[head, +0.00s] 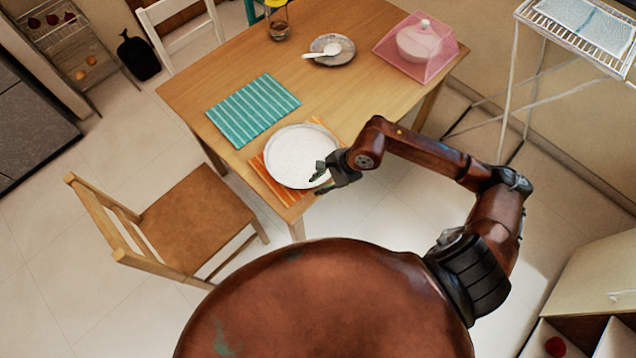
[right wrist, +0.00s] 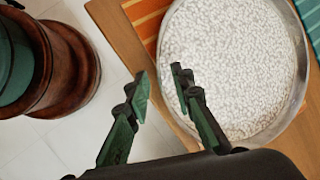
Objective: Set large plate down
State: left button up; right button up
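The large plate (head: 297,152) is white and speckled with a grey rim. It lies on the orange striped placemat (head: 270,183) at the near corner of the wooden table. My right gripper (head: 318,181) is at the plate's near right rim. In the right wrist view its fingers (right wrist: 158,77) are apart, one over the edge of the plate (right wrist: 230,60) and one outside it, with a gap between them. I cannot tell whether a finger touches the rim. My left gripper is not in view.
A teal striped placemat (head: 252,108) lies beside the plate. Farther back are a grey plate with a spoon (head: 333,50), a jar (head: 279,28) and a pink cover (head: 440,60). A wooden chair (head: 195,222) stands left of the table. The table's middle is clear.

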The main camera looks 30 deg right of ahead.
jog(key=p+v, duration=0.1)
jog(key=v, duration=1)
jog(key=shift+r, duration=0.3)
